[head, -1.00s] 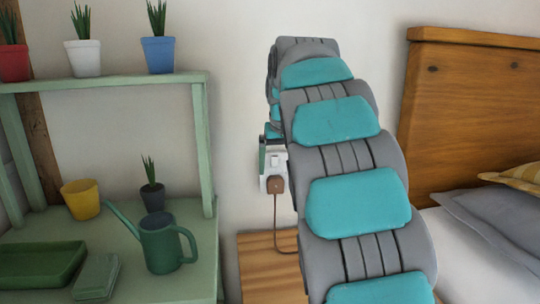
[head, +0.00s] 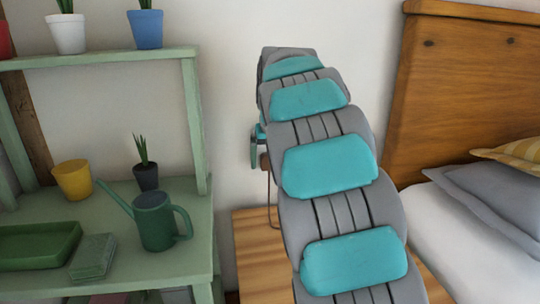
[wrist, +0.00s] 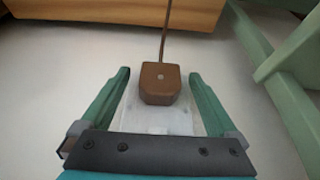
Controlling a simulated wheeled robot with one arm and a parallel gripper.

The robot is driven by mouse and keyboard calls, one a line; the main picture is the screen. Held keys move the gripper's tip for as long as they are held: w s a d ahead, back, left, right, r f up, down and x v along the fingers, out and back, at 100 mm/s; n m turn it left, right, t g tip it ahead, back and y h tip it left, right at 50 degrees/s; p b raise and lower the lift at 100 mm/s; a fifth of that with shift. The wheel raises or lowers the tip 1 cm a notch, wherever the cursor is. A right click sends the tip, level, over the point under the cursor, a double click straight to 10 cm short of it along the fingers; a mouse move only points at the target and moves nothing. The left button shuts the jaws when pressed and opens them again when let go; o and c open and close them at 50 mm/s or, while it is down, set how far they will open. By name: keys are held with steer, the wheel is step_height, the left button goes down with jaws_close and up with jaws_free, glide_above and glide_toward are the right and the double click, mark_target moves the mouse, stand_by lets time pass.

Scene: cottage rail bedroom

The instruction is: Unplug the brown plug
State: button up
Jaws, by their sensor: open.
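The brown plug (wrist: 160,83) sits on the white wall socket plate (wrist: 145,118) in the wrist view, its brown cord (wrist: 166,30) running toward the top of that picture. My gripper (wrist: 160,73) is open, with one green finger on each side of the plug and a visible gap on both sides. In the head view, my arm hides most of the plug; a small brown part (head: 264,161) shows beside my gripper's green finger (head: 254,148). The socket plate is hidden there.
A wooden bedside surface (head: 258,250) lies below the cord. A green shelf (head: 195,130) stands left, holding a watering can (head: 155,222), a yellow pot (head: 72,180) and plants. A bed with a wooden headboard (head: 450,100) is on the right. Bare wall separates shelf and arm.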

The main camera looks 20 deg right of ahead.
steer(key=c, duration=1.5)
steer(key=shift+o, duration=0.2)
steer(key=shift+s, duration=0.15)
steer(key=shift+s+a+b, duration=0.2)
steer(key=shift+s+b, duration=0.15)
steer(key=shift+s, duration=0.5)
steer(key=shift+s+a+b, duration=0.15)
steer(key=shift+s+b, duration=0.15)
steer(key=shift+s, duration=0.55)
steer(key=shift+s+a+b, duration=0.2)
steer(key=shift+s+b, duration=0.15)
steer(key=shift+s, duration=0.5)
